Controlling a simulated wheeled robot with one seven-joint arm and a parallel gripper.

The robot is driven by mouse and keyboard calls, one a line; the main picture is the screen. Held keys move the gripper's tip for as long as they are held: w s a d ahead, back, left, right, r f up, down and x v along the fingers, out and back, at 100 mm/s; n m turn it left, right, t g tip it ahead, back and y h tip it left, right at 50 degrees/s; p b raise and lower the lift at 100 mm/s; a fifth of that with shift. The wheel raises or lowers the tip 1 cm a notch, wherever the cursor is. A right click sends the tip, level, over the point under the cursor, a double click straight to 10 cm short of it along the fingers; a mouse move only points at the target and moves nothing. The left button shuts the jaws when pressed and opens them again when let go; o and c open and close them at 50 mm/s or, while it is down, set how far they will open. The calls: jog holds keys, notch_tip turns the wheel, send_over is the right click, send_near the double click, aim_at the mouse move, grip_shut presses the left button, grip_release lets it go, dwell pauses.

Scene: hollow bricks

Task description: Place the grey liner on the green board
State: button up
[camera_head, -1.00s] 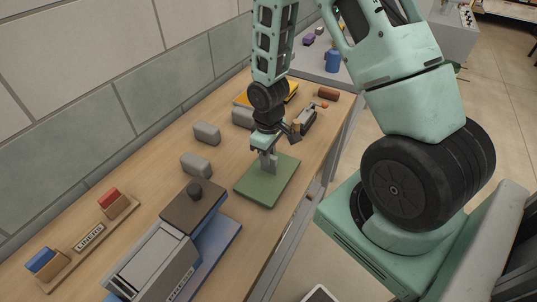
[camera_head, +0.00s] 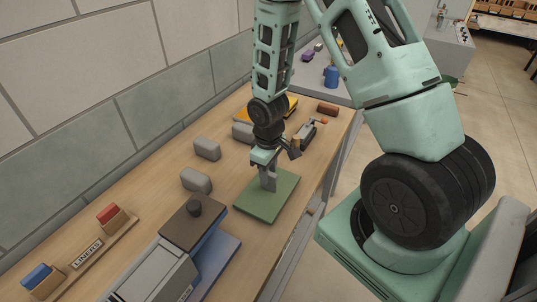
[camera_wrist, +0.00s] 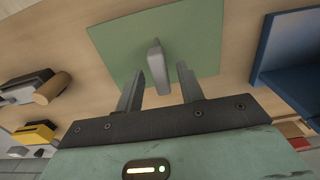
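The green board (camera_head: 252,207) lies flat on the wooden bench, and it fills the upper middle of the wrist view (camera_wrist: 112,45). The grey liner (camera_wrist: 157,65) shows in the wrist view as a slim grey piece standing up over the board; it appears to rest on it. My gripper (camera_wrist: 158,72) is over the board, with one finger on each side of the liner and a visible gap to each finger. In the head view my gripper (camera_head: 268,176) points down at the board, and there I cannot tell fingers from liner.
Grey blocks (camera_head: 206,149) (camera_head: 196,181) stand left of the board. A blue and grey machine with a brown top (camera_head: 192,218) stands close in front. The LINERS rack (camera_head: 87,252) holds a red piece (camera_head: 108,212) and a blue piece (camera_head: 37,276). A brown cylinder (camera_head: 328,109) lies behind.

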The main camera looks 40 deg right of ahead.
aim_at(269, 172)
notch_tip(269, 172, up, 11)
jog(key=b, duration=0.1)
jog(key=s+a+r+n, duration=0.1)
jog(key=s+a+r, duration=0.2)
jog(key=a, duration=0.4)
jog(key=s+a+r+n, duration=0.1)
jog(key=s+a+r, duration=0.2)
jog(key=a, duration=0.4)
jog(key=s+a+r+n, duration=0.1)
jog(key=s+a+r, duration=0.2)
jog(key=s+a, duration=0.5)
jog(key=s, duration=0.4)
jog(key=shift+a+r+n+y, duration=0.25)
jog(key=shift+a+n+y, duration=0.05)
jog(key=shift+n, duration=0.1)
notch_tip(269, 172, down, 4)
jog(key=b, duration=0.3)
jog(key=shift+w+r+b, duration=0.1)
jog(key=shift+r+b, duration=0.15)
jog(key=shift+b, duration=0.05)
